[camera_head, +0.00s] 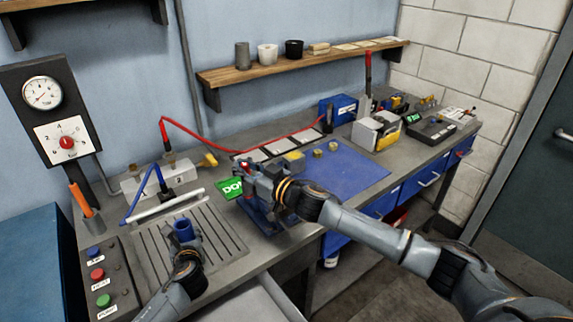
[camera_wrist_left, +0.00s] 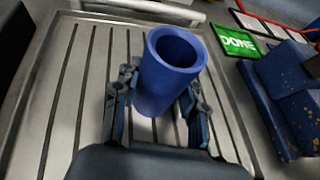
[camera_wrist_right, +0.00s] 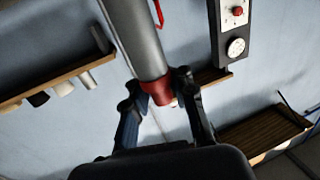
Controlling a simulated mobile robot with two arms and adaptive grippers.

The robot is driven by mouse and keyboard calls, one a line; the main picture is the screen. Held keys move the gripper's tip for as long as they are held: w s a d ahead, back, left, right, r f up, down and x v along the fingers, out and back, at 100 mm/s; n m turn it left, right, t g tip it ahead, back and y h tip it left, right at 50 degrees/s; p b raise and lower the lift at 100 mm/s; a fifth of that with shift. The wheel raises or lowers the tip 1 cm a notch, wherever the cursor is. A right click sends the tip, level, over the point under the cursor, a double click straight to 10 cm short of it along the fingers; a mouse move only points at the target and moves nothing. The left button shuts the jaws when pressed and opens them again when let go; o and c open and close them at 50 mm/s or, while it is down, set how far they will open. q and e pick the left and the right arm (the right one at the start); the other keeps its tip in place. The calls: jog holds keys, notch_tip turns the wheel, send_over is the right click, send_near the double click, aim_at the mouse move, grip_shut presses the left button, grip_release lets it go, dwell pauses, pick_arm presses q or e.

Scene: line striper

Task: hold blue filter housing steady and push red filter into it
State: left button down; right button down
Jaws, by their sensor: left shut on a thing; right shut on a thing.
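The blue filter housing (camera_head: 184,229) is an open-topped blue tube standing over the slotted metal tray. It also shows in the left wrist view (camera_wrist_left: 155,95), with its open mouth facing up and empty. My left gripper (camera_head: 187,247) is shut around its sides. My right gripper (camera_head: 252,180) is up and to the right of the housing, apart from it. It is shut on the red filter (camera_wrist_right: 160,88), which shows as a red end with a thick grey cylinder beyond it in the right wrist view. In the head view the filter is mostly hidden by the gripper.
The slotted tray (camera_head: 222,240) lies under the housing. A white rod (camera_head: 165,208) lies at its back edge. A blue fixture (camera_head: 262,217) stands below my right gripper, near a green DONE sign (camera_head: 229,188). Buttons (camera_head: 98,274) are at the left. A blue mat (camera_head: 350,170) lies at the right.

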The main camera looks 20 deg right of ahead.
jog(key=w+a+r+n+g+y, duration=0.1)
jog(key=a+r+n+g+y, duration=0.2)
jog(key=a, duration=1.5)
notch_tip(320, 180, down, 6)
jog(key=shift+a+t+y, duration=0.2)
jog(key=shift+t+y, duration=0.1)
jog(key=shift+y, duration=0.1)
jog(key=shift+w+a, duration=0.3)
notch_tip(320, 180, down, 6)
dwell(4.9)
